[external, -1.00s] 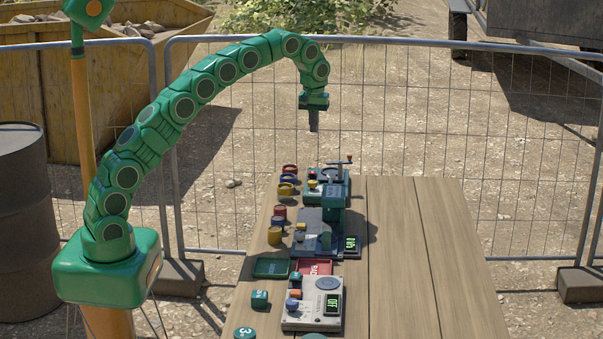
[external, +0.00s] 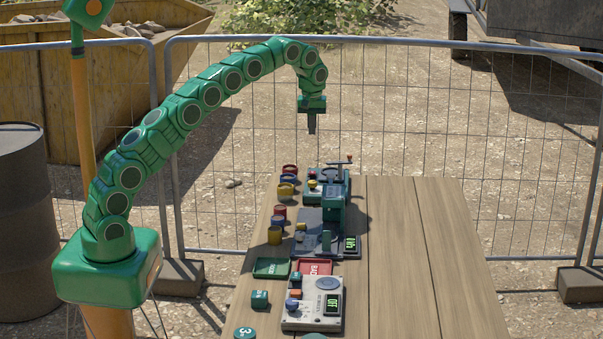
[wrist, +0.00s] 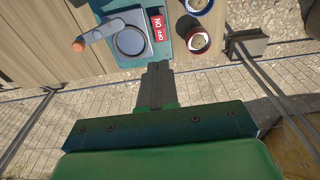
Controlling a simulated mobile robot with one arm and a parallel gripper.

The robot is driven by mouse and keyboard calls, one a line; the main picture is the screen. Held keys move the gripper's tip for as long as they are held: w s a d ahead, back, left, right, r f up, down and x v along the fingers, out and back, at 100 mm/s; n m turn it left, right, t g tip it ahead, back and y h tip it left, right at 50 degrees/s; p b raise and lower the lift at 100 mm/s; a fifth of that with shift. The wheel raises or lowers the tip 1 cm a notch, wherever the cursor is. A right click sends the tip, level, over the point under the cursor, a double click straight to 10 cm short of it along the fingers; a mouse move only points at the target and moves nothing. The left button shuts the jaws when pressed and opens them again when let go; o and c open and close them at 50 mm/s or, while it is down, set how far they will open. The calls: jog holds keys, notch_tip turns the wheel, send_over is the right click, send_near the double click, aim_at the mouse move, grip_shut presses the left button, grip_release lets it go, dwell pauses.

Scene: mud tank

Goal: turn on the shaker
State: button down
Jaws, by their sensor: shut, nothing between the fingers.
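Several machines stand in a row on the table, and no readable label marks the shaker. The back machine (external: 330,188) has a green base, a crank and a yellow-topped knob. The front pale machine (external: 302,315) has a round pad, a blue knob and a display that seems to read OFF. My gripper (external: 312,130) is shut and empty, pointing down above and behind the back machine. Its fingers also show in the wrist view (wrist: 158,66).
A middle machine (external: 333,205) has a green column and a lit display. Coloured cups (external: 276,235) line the left side. A green tray (external: 271,268), a red tray (external: 314,267) and green blocks (external: 260,299) lie nearer. The table's right half (external: 425,260) is clear. A mesh fence stands behind.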

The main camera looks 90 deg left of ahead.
jog(key=f, duration=1)
jog(key=shift+a, duration=0.3)
jog(key=shift+d+f, duration=0.35)
jog(key=shift+f, duration=0.4)
jog(key=shift+d+f, duration=0.35)
jog(key=shift+f, duration=0.35)
jog(key=shift+d+f, duration=0.1)
jog(key=shift+d, duration=0.05)
